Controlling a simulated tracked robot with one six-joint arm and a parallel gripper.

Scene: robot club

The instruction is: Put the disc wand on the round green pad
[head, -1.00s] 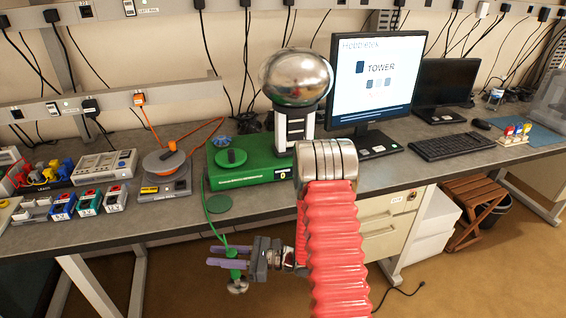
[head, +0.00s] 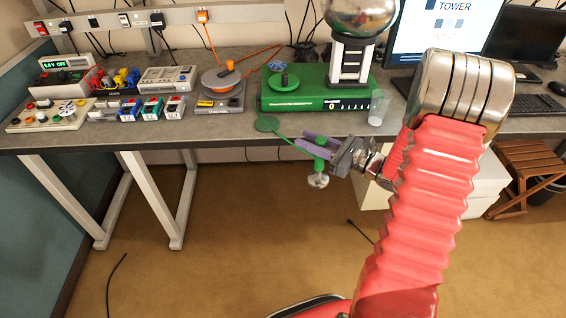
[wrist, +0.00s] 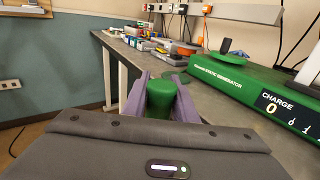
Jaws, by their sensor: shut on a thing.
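The disc wand has a green handle (head: 319,164) and a shiny metal disc (head: 317,181) at its lower end. My gripper (head: 313,144), with purple fingers, is shut on the handle and holds the wand in the air in front of the bench, disc down. In the wrist view the handle (wrist: 162,99) stands between the two fingers; the disc is hidden there. A green cord runs from the wand toward the bench. The round green pad (head: 267,124) lies flat near the bench's front edge, left of and beyond the wand. Its top looks bare.
The green static generator (head: 310,98), with a big metal ball, stands behind the pad. A clear cup (head: 377,108) stands at its right. A grey turntable-like device (head: 220,100) and several small coloured boxes are to the left. The bench edge runs just past my gripper.

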